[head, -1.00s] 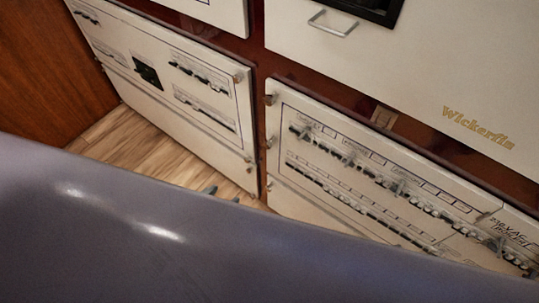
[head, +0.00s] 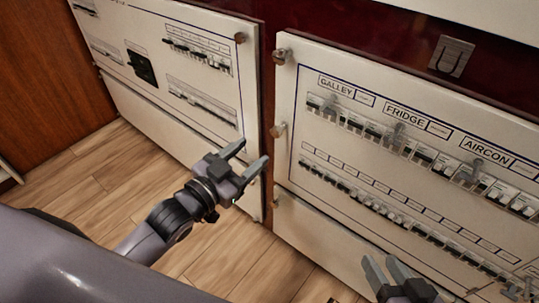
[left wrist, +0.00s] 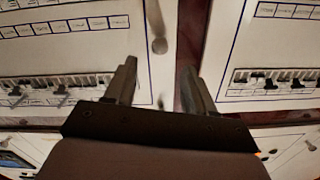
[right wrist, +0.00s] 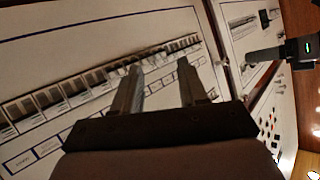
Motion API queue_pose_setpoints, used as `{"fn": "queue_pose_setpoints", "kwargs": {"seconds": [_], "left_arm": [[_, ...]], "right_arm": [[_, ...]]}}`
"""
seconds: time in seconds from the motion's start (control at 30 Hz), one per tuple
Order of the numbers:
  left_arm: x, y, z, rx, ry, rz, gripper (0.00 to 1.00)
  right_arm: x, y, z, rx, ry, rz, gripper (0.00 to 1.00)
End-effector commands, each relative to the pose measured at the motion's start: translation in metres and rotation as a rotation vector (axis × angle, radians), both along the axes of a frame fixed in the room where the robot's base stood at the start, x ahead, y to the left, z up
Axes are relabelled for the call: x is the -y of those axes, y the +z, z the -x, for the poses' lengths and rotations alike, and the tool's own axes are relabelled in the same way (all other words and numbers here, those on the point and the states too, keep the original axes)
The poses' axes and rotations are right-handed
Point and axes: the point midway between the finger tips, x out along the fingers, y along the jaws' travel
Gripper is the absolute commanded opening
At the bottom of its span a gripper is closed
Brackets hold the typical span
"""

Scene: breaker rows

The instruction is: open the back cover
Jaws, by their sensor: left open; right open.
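A right breaker panel (head: 300,85) with labels GALLEY, FRIDGE and AIRCON carries two rows of breakers. Small grey tabs (head: 398,135) stick out along its upper breaker row (head: 350,122). A left breaker panel (head: 120,35) has shorter breaker rows (head: 198,52). I cannot tell which part is the back cover. My left gripper (head: 246,158) is open and empty in front of the left panel's lower right corner, near the gap between panels. My right gripper (head: 383,262) is open and empty in front of the right panel's lower part; its fingers face a breaker row (right wrist: 90,80) in the right wrist view.
Round knobs (head: 281,55) line the panel edges beside the dark red frame (head: 267,100). A metal latch (head: 451,56) sits above the right panel. The wooden floor (head: 80,165) is clear at left. A wooden wall (head: 35,70) closes the left side.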

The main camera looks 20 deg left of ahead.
Motion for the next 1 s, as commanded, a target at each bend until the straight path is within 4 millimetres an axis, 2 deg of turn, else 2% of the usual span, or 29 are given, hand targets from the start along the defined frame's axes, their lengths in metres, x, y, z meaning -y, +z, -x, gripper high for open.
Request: {"fn": "queue_pose_setpoints", "kwargs": {"seconds": [0.03, 0.27, 0.7, 1.0], "left_arm": [[0.001, -0.005, -0.002, 0.014, -0.005, -0.002, 0.55], [0.003, -0.002, -0.010, 0.031, -0.011, -0.003, 0.55], [0.020, -0.003, -0.057, 0.030, -0.009, -0.003, 0.55], [0.025, -0.002, -0.071, 0.028, -0.009, -0.003, 0.55]], "right_arm": [[-0.002, -0.007, 0.000, 0.005, 0.004, -0.005, 0.43], [-0.005, -0.007, -0.001, 0.007, 0.013, -0.018, 0.43], [-0.017, -0.010, -0.004, 0.003, 0.035, -0.093, 0.43], [-0.020, -0.010, -0.004, 0.000, 0.043, -0.118, 0.43]]}}
